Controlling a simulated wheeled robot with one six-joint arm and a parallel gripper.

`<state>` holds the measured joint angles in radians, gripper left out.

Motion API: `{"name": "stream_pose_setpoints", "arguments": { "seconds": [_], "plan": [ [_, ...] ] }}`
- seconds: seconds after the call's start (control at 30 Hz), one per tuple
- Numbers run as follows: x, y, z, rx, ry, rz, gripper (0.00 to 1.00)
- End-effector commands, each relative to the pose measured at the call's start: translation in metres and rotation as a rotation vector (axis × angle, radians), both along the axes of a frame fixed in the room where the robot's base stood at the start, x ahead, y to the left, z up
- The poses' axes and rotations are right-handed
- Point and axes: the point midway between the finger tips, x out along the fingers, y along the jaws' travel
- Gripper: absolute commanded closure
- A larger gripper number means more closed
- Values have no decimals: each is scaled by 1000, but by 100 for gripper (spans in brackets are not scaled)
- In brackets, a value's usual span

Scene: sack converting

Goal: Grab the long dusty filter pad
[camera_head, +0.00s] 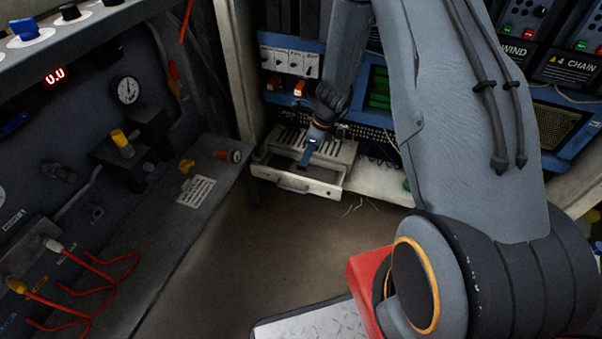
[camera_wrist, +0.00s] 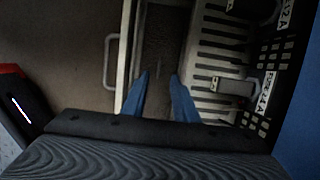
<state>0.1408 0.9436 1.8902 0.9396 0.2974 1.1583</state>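A pale vented box (camera_head: 340,150) stands on the low shelf at the back, with its shallow front drawer (camera_head: 318,188) pulled out. In the wrist view, a long grey-brown strip (camera_wrist: 165,42), which looks like the dusty filter pad, lies in the drawer beside the slotted top. I cannot make out its edges clearly. My gripper (camera_head: 306,162) points down into the drawer. In the wrist view its blue fingers (camera_wrist: 159,78) are apart, with the strip showing between and beyond them. Nothing is visibly gripped. I cannot tell how far the tips are above the strip.
The drawer handle (camera_wrist: 109,60) sticks out on the left in the wrist view. A dark control panel with a gauge (camera_head: 126,90) and red hoses (camera_head: 95,290) stands left. Blue-framed electrical equipment (camera_head: 290,60) is behind the box. The floor (camera_head: 260,250) in front is open.

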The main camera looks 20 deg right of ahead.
Motion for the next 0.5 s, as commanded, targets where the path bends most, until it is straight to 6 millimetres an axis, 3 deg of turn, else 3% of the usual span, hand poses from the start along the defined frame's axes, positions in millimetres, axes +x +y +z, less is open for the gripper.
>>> {"name": "stream_pose_setpoints", "arguments": {
  "seconds": [0.5],
  "plan": [
    [8, 15, -51, -1, 0, 3, 73]
  ]
}}
